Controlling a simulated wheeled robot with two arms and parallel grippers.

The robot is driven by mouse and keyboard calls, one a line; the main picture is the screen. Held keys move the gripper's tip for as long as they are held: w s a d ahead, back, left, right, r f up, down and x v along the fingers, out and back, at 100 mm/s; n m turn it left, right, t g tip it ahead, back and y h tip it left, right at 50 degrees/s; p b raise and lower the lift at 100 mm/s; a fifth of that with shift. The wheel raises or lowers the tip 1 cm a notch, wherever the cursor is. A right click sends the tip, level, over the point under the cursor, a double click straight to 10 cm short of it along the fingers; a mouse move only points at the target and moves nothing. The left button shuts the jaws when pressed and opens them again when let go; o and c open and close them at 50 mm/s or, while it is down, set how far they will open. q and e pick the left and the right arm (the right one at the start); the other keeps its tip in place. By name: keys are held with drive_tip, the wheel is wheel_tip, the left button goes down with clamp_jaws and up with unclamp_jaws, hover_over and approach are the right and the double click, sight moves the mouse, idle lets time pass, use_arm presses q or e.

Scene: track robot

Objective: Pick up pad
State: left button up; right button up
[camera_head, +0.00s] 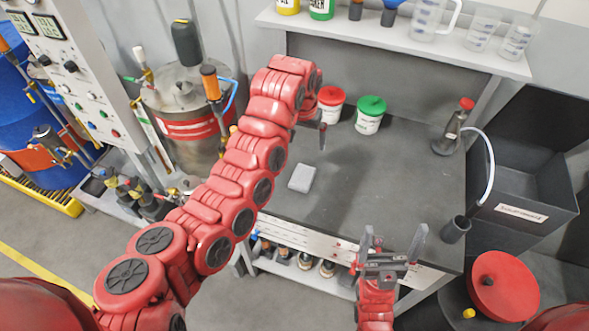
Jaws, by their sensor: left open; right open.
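The pad (301,178) is a small pale grey block lying flat on the dark grey worktop (375,180), left of its middle. My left arm reaches up from the lower left, and my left gripper (316,128) is over the worktop behind the pad, near the red-lidded tub. It is open and apart from the pad, and partly hidden by its own wrist. My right gripper (393,248) is at the worktop's front edge, right of the pad. Its two fingers are spread and empty.
Red-lidded (330,104) and green-lidded (370,114) tubs stand at the back. A bottle with a hose (447,140) and a black cup (455,229) stand at the right. A shelf (400,45) with jugs overhangs the back. The middle worktop is clear.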

use_arm(q)
drive_tip(key=b, duration=0.4)
approach(303, 176)
drive_tip(key=f, duration=0.1)
drive_tip(key=p, duration=0.1)
drive_tip(key=f, duration=0.1)
drive_tip(key=shift+w+d+f+p, duration=0.3)
drive_tip(key=shift+w+p, duration=0.05)
drive_tip(key=shift+f, duration=0.25)
drive_tip(key=shift+f+p, duration=0.4)
drive_tip(key=shift+p, duration=0.15)
drive_tip(key=f, duration=0.1)
drive_tip(key=f+p, duration=0.1)
drive_tip(key=f, duration=0.1)
drive_tip(key=shift+w, duration=0.3)
drive_tip(key=shift+w+f+p, duration=0.1)
drive_tip(key=shift+f+p, duration=0.3)
drive_tip(key=shift+f, duration=0.4)
